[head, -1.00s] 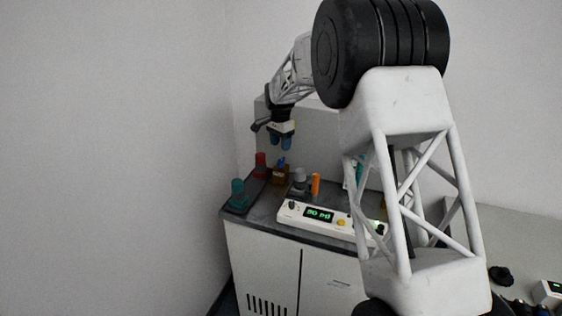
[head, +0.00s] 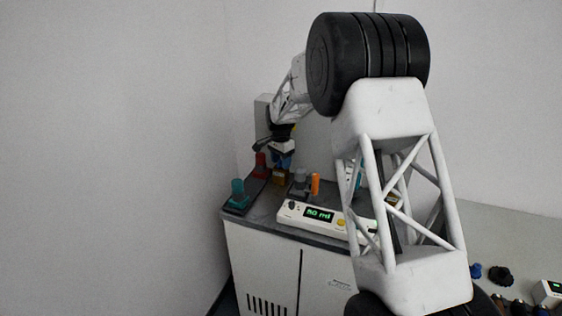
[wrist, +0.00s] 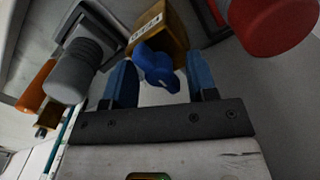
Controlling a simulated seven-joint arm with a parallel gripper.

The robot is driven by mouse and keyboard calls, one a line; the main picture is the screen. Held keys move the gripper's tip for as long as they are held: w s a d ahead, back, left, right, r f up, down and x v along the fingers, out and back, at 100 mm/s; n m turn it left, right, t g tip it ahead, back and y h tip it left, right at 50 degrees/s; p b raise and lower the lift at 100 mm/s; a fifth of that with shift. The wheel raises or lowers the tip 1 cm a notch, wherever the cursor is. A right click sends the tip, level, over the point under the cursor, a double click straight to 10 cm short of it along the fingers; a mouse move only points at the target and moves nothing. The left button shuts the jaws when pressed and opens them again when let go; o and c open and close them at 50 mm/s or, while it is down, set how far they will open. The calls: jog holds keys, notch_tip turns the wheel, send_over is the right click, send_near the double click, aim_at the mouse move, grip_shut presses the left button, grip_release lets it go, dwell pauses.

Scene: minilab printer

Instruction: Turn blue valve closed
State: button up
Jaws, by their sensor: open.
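The blue valve (wrist: 157,68) is a lobed handle on a brass-coloured block (wrist: 165,28) with a printed label. In the wrist view it sits between the two blue fingers of my gripper (wrist: 160,64), with a visible space on each side. My gripper is open, and I see no clear contact with the handle. In the head view my gripper (head: 282,161) is down just over the brass block (head: 280,178), and its fingers hide the valve handle there.
A red knob (wrist: 275,22) is close on the right in the wrist view. A grey knob (wrist: 80,72) and an orange cylinder (wrist: 37,87) are on the left. In the head view a teal knob (head: 238,192) stands at the left edge and a display panel (head: 322,216) in front.

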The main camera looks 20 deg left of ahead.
jog(key=c, duration=0.9)
jog(key=shift+n, duration=0.5)
jog(key=n, duration=0.3)
jog(key=shift+n, duration=0.3)
jog(key=n, duration=1.3)
jog(key=shift+a+t, duration=0.1)
jog(key=shift+t, duration=0.2)
jog(key=shift+n, duration=0.3)
